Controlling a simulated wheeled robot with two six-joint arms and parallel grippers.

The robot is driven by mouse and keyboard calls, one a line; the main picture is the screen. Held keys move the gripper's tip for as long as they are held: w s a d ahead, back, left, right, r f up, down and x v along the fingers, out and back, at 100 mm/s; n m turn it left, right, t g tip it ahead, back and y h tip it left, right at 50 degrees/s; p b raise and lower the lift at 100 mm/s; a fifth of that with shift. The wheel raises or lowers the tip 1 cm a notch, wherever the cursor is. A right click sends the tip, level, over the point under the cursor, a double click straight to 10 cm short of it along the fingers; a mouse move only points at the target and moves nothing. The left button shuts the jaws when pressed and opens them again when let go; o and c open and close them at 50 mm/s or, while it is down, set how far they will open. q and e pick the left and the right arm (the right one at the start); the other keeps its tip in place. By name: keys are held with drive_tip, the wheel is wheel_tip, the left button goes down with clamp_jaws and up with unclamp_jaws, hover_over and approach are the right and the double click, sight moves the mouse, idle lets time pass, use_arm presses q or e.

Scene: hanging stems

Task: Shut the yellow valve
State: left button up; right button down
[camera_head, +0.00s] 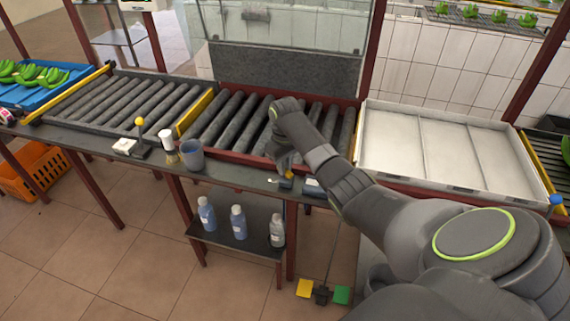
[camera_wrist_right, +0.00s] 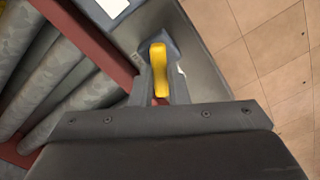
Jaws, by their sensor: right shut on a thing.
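The yellow valve handle (camera_wrist_right: 158,68) stands between the two fingers of my right gripper (camera_wrist_right: 160,88) in the right wrist view, and the fingers are shut on it. In the head view, my right gripper (camera_head: 286,173) points down at the front edge of the bench, with a small yellow part of the valve (camera_head: 289,175) showing beside it. The valve's body is mostly hidden by the gripper. My left gripper is not in view.
A roller conveyor (camera_head: 235,122) lies behind the gripper. A grey cup (camera_head: 191,154) and a yellow-knobbed lever (camera_head: 140,133) stand to the left on the bench. Several bottles (camera_head: 238,221) stand on the shelf below. A white tray (camera_head: 432,140) is at the right.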

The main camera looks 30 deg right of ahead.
drive_tip(key=n+p, duration=0.2)
drive_tip(key=shift+a+r+n, duration=0.1)
drive_tip(key=shift+r+n, duration=0.1)
drive_tip(key=shift+n, duration=0.2)
drive_tip(key=shift+a+f+n+p, duration=0.1)
drive_tip(key=shift+n+p, duration=1.05)
drive_tip(key=shift+n, duration=0.65)
drive_tip(key=c, duration=1.4)
unclamp_jaws()
drive_tip(key=shift+f, duration=0.1)
